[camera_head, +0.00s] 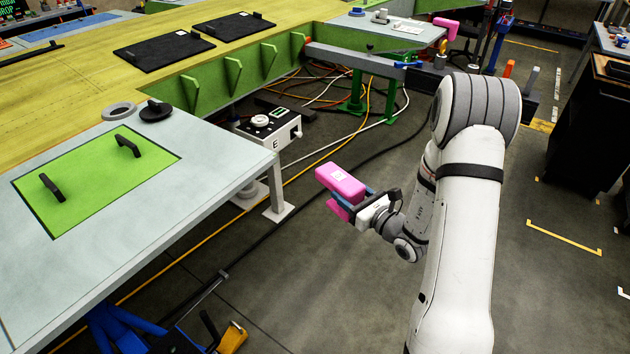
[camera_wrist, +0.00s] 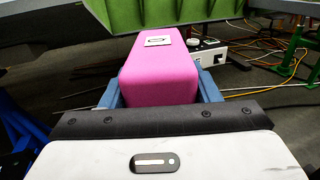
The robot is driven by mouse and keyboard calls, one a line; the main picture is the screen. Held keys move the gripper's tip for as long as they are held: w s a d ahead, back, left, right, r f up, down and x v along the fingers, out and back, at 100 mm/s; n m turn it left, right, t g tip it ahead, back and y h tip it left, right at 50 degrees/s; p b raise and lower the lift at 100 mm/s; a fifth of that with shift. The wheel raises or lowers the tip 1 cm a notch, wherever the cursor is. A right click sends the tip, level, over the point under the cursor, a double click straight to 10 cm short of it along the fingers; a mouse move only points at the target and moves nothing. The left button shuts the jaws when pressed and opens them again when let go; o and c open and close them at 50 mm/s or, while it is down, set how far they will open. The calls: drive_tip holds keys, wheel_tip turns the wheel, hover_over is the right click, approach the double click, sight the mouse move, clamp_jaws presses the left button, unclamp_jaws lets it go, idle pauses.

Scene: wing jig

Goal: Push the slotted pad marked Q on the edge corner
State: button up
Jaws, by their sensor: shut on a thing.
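A pink slotted pad (camera_head: 341,181) with a white label is held by my gripper (camera_head: 357,197) in the head view, in the air to the right of the pale table's corner. In the wrist view the pad (camera_wrist: 160,75) sits between the two blue fingers, and its label carries a dark mark that looks like a Q. The edge corner (camera_head: 275,153) of the pale table is bare and apart from the pad. Another pink pad (camera_head: 446,27) sits on the corner of the far pale table.
The pale table (camera_head: 95,255) bears a green panel (camera_head: 97,178) with two black handles, a grey ring and a dark knob. A white box marked E (camera_head: 268,130) stands below the green wing edge. Cables cross the floor. Open floor lies under the pad.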

sight(334, 181)
drive_tip(key=a+r+b, duration=0.1)
drive_tip(key=a+r+n+g+y+b, duration=0.1)
drive_tip(key=a+r+b, duration=0.1)
drive_tip(key=a+r+y+b, duration=0.1)
drive_tip(key=r, duration=0.1)
drive_tip(key=shift+s+a+n+g+b, duration=0.25)
drive_tip(key=shift+s+n+g+b, duration=0.05)
drive_tip(key=shift+s+n+g, duration=0.1)
drive_tip(key=s+a+r+n+g+y+b, duration=0.1)
drive_tip(key=s+a+r+g+y+b, duration=0.1)
drive_tip(key=s+a+r+b, duration=0.3)
drive_tip(key=w+a+r, duration=0.1)
drive_tip(key=w+a, duration=0.3)
drive_tip(key=shift+w+r+p, duration=0.15)
drive_tip(key=shift+w+p, duration=0.1)
drive_tip(key=shift+p, duration=0.1)
drive_tip(key=shift+b, duration=0.4)
idle(0.5)
drive_tip(key=shift+a, duration=0.1)
